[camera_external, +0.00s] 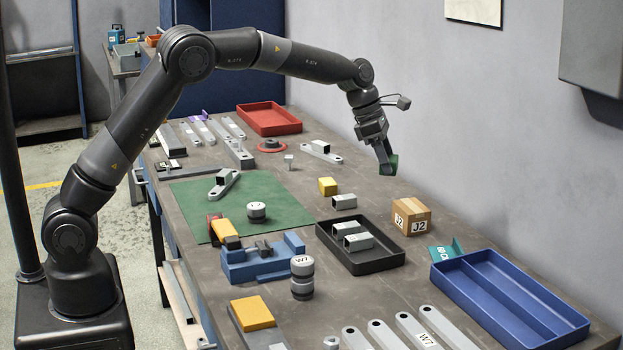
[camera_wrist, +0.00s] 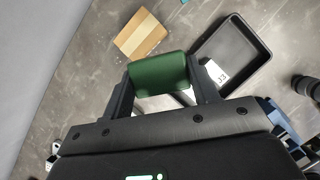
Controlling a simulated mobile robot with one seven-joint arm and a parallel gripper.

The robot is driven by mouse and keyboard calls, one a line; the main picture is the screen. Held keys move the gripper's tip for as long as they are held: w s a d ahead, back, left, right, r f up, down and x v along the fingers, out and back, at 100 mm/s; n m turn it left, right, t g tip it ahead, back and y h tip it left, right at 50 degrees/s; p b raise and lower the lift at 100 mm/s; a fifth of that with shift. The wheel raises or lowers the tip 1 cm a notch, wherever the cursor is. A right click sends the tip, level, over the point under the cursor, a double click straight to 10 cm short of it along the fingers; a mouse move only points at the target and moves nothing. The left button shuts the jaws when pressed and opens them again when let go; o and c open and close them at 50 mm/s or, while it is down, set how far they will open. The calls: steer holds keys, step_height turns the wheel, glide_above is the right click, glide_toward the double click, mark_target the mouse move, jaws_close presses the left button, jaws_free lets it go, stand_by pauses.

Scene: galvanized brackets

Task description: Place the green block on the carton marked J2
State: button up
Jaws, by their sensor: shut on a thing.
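The carton marked J2 (camera_external: 411,219) is a small brown box with white labels, standing on the bench behind the black tray. It also shows from above in the wrist view (camera_wrist: 138,31), with a pale tape strip and no readable mark. My gripper (camera_external: 385,168) is above the bench, up and to the left of the carton in the external view. It is shut on the green block (camera_wrist: 158,70), which spans between its two fingers in the wrist view. In the external view the block (camera_external: 393,163) is partly hidden by the fingers. Block and carton are apart.
A black tray (camera_external: 372,269) with metal brackets lies beside the carton. A yellow block (camera_external: 327,186) and a metal bracket (camera_external: 344,201) lie nearby. A blue divided tray (camera_external: 505,302) and a teal bracket (camera_external: 446,250) are to the right. The wall runs close behind the bench.

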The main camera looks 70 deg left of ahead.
steer(key=w+d+r+m, duration=0.1)
steer(key=d+m, duration=0.1)
steer(key=d, duration=0.8)
glide_above(415, 206)
steer(key=s, duration=0.1)
steer(key=shift+g, duration=0.3)
steer(key=f, duration=0.4)
steer(key=a+f, duration=0.1)
steer(key=f, duration=0.1)
steer(key=shift+f, duration=2.35)
steer(key=shift+f, duration=0.1)
steer(key=o, duration=1.1)
steer(key=shift+c, duration=0.2)
